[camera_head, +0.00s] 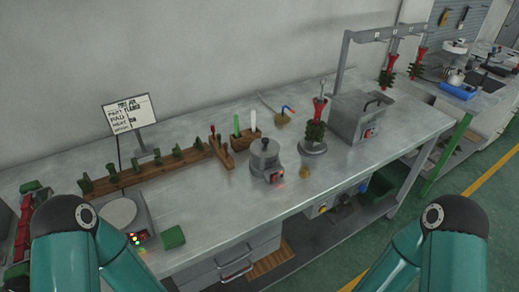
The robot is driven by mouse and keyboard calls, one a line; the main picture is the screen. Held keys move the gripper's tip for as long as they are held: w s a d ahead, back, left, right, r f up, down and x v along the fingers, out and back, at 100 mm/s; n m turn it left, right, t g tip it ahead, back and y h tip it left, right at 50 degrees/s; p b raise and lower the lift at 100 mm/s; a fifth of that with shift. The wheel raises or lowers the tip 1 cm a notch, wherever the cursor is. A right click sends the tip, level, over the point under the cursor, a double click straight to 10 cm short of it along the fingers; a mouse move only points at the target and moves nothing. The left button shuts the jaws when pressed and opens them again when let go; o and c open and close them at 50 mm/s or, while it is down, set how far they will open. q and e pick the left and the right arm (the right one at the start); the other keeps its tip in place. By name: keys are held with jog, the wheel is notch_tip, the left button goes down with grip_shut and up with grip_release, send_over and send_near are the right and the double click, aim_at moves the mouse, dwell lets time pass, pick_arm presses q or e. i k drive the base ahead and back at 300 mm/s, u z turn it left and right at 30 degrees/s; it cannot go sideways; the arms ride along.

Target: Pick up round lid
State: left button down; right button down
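A small grey metal pot (266,166) stands near the middle of the workbench. A round grey lid (265,148) with a small knob sits on its top. A dark control box with a red light is on the pot's front. Only the teal links of my two arms show, at the lower left and lower right. Both grippers are out of view, so I cannot see what they hold. Nothing is touching the lid.
The workbench (215,222) has free room left and front of the pot. A wax tree on a stand (315,137) and a small yellowish cup (304,173) are right of it. Wooden holders (140,175) lie left. A larger grey box (356,116) stands farther right.

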aim_at(265, 147)
jog(key=z, duration=1.35)
jog(key=i, duration=0.15)
jog(key=u, duration=2.8)
jog(key=i, duration=0.15)
jog(key=u, duration=1.25)
jog(key=k, duration=2.45)
jog(key=z, duration=0.7)
jog(key=i, duration=1)
jog(key=z, duration=0.05)
